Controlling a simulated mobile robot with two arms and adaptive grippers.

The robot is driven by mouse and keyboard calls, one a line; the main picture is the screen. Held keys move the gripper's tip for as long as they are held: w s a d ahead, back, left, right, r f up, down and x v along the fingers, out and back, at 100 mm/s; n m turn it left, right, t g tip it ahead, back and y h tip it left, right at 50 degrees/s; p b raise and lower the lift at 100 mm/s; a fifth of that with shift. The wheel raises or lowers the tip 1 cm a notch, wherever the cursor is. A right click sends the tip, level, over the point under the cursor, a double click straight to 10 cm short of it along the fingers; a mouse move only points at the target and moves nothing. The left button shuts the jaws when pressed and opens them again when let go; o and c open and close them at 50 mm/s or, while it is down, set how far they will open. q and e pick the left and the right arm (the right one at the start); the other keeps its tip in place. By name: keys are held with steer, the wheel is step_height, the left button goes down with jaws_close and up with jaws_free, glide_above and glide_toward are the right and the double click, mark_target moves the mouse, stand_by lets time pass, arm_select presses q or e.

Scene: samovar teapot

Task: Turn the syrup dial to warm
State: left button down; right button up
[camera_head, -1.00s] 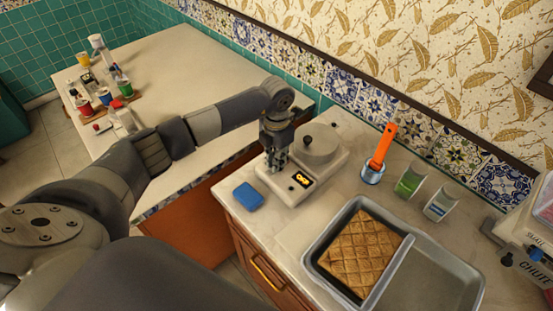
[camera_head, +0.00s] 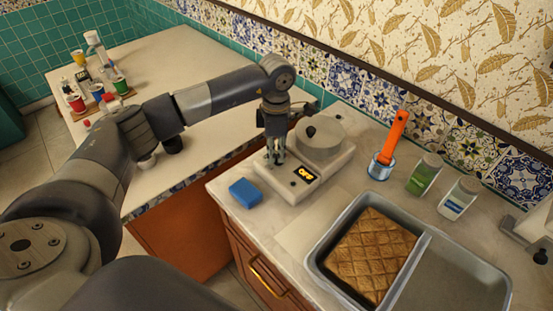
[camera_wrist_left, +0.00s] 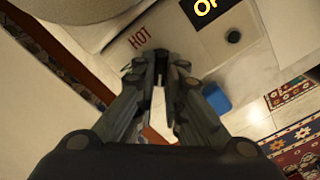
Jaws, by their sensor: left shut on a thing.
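The syrup warmer (camera_head: 318,187) is a pale box with a round lidded pot on the counter. Its small display (camera_head: 305,175) reads OFF in orange; part of the display (camera_wrist_left: 205,6) shows in the left wrist view, with a red HOT label (camera_wrist_left: 139,37) on the housing. My left gripper (camera_head: 275,163) points down at the warmer's left front, beside the display. In the left wrist view its fingers (camera_wrist_left: 160,70) are close together over the panel, shut on the dial, which they hide almost wholly. My right gripper is not in view.
A blue sponge (camera_head: 245,193) lies left of the warmer. Bare counter lies in front of the warmer.

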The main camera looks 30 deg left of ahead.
arm_select(q)
steer(key=m+b, duration=0.1)
steer(key=m, duration=0.1)
steer(key=m+b, duration=0.2)
steer(key=shift+w+f+m, duration=0.1)
steer(key=shift+w+m, duration=0.1)
steer(key=shift+m, duration=0.1)
steer(key=m+b, duration=0.1)
steer(key=m, duration=0.1)
steer(key=m+b, duration=0.2)
steer(key=shift+w+r+m, duration=0.15)
steer(key=shift+r+m, duration=0.05)
steer(key=shift+m, duration=0.1)
steer(key=c, duration=1.7)
jaws_free()
